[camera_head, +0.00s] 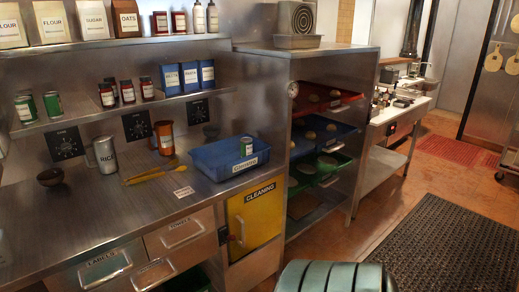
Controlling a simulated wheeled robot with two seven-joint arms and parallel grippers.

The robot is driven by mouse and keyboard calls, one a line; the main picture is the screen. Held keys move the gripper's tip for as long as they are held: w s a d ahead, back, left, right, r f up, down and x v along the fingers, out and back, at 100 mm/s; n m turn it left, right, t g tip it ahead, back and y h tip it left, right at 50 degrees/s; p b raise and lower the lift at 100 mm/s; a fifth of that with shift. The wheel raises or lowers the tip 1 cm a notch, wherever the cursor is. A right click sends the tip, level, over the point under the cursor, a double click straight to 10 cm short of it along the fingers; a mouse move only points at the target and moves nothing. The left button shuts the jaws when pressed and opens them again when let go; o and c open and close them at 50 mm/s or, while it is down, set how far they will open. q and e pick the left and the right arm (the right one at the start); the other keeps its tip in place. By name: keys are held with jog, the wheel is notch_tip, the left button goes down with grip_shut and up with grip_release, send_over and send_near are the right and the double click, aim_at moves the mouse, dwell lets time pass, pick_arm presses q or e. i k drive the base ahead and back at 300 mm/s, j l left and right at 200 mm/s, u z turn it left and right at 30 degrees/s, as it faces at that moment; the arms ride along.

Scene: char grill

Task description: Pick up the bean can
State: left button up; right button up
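A green can with a pale label and metal lid (246,146) stands in the blue tray (215,160) on the steel counter. Two similar green cans, one at the left (25,108) and one just right of it (53,104), stand on the middle shelf. The labels are too small to read, so I cannot tell which can holds beans. Neither of my grippers is in view.
A grey RICE canister (105,155), an orange mug (165,138), a dark bowl (50,177) and yellow tongs (152,173) sit left of the tray. The counter's front is mostly clear. A rack with colored trays (325,100) stands right.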

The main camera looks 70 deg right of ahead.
aim_at(245, 143)
jog(key=i+l+z, duration=0.1)
jog(key=z, duration=1.25)
jog(key=i+j+z, duration=0.1)
jog(key=i+z, duration=0.15)
jog(key=z, duration=0.15)
jog(key=i+j+z, duration=0.2)
jog(key=z, duration=0.25)
jog(key=i+j+z, duration=0.25)
jog(key=z, duration=0.15)
jog(key=i+j, duration=0.15)
jog(key=j, duration=0.15)
jog(key=i+j+z, duration=0.1)
jog(key=j, duration=0.25)
jog(key=i+j, duration=0.25)
jog(key=i+j+z, duration=0.15)
jog(key=j, duration=0.25)
